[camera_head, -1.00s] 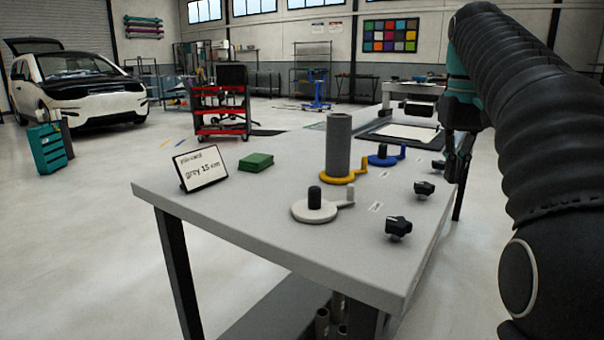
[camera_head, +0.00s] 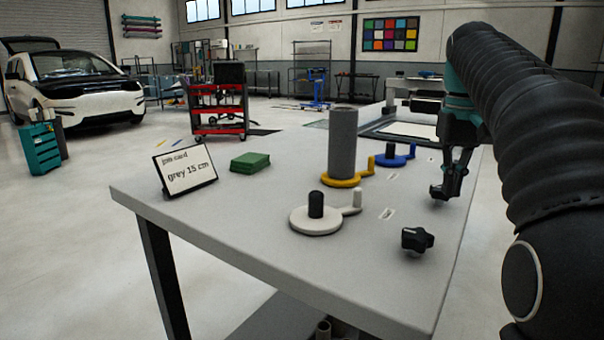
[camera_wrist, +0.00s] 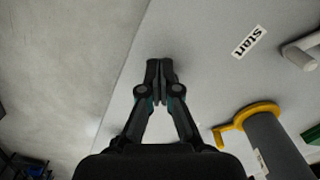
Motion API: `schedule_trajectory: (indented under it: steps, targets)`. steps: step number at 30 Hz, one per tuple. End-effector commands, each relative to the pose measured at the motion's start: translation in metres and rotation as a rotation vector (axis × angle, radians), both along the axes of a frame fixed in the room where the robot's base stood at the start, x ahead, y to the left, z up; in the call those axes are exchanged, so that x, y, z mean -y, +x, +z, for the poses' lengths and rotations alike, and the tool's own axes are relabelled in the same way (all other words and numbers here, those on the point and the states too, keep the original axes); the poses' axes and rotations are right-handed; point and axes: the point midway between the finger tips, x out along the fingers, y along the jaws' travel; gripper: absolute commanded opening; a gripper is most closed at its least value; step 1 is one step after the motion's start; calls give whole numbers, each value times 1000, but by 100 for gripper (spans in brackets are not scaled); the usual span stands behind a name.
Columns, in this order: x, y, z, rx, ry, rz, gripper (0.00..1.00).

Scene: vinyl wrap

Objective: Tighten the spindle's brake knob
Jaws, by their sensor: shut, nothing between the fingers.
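A tall grey roll (camera_head: 342,143) stands upright on the yellow spindle base (camera_head: 345,179). In the wrist view the grey roll (camera_wrist: 275,143) and the yellow base (camera_wrist: 262,108) are at the lower right. A white spindle (camera_head: 316,223) and a blue spindle (camera_head: 392,157) carry no roll. A black star-shaped knob (camera_head: 417,239) sits near the table's right edge, beside the white spindle. My gripper (camera_head: 440,192) is low over the table's right edge, right of the yellow spindle. Its fingers (camera_wrist: 159,70) are shut and empty. Any knob beneath them is hidden or merges with the dark fingertips.
A job card (camera_head: 186,171) reading "grey 15 cm" and a green block (camera_head: 250,162) stand at the table's left. A small label (camera_wrist: 249,41) lies flat near my fingers. The table (camera_head: 250,230) is bare along its front. A red cart (camera_head: 218,110) stands behind.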

Motion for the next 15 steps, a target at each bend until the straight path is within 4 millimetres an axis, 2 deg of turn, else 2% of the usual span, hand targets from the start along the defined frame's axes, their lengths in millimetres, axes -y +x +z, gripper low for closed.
schedule_trajectory:
  steps: [4,15]
  targets:
    - [0,0,-10,1,0,-2,0]
    - [1,0,-12,1,0,-1,0]
